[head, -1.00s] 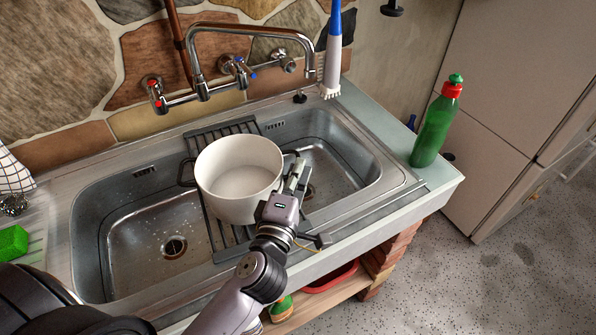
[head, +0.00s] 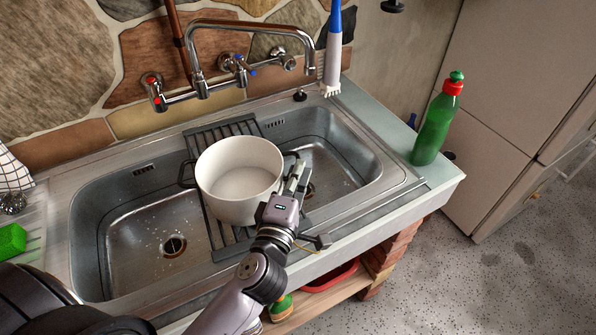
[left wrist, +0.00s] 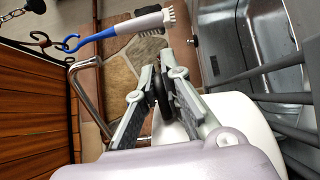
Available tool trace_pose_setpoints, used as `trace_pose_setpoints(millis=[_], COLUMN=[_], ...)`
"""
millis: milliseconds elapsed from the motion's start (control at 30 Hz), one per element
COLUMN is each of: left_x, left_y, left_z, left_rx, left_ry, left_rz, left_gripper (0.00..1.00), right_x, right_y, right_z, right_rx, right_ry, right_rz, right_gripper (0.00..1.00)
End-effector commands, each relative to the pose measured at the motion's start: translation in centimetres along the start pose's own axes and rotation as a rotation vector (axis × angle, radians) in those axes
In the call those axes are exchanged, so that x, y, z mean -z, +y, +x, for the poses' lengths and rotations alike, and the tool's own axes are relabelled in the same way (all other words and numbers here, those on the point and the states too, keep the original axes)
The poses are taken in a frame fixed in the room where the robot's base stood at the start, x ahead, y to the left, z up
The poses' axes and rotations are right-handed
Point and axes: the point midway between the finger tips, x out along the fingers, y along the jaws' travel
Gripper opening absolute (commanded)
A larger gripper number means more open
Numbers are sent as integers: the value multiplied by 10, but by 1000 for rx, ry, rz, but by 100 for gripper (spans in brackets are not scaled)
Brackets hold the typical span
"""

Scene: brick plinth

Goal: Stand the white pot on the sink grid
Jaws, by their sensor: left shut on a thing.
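The white pot (head: 240,178) is upright over the dark slatted sink grid (head: 221,132), which lies across the middle of the double sink. I cannot tell whether its base touches the slats. One dark handle (head: 186,174) sticks out on its left. My left gripper (head: 295,180) is at the pot's right side, shut on the other handle. In the left wrist view the fingers (left wrist: 160,85) close around that dark handle, with the white pot (left wrist: 215,112) below. My right gripper is not in view.
The chrome tap (head: 250,30) arches behind the pot. A blue and white brush (head: 333,55) hangs at the back right. A green bottle (head: 436,125) stands on the right ledge. A green sponge (head: 12,240) lies at the left. Both sink basins are empty.

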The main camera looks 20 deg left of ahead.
Motion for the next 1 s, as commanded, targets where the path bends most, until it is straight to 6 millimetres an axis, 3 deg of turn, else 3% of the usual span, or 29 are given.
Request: trace_pose_setpoints(millis=[367,700,867,1000], left_x=[0,0,0,0], left_y=[0,-2,-2,-3], left_z=[0,-2,-18,-46], left_rx=[-1,4,5,7], left_ry=[0,0,-1,-1], left_rz=[1,-2,-1,0], left_gripper=[30,31,31,31], right_x=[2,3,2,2], right_y=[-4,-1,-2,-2], right_z=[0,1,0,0], right_rx=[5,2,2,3], right_ry=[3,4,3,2], right_rz=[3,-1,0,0], right_gripper=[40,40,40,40])
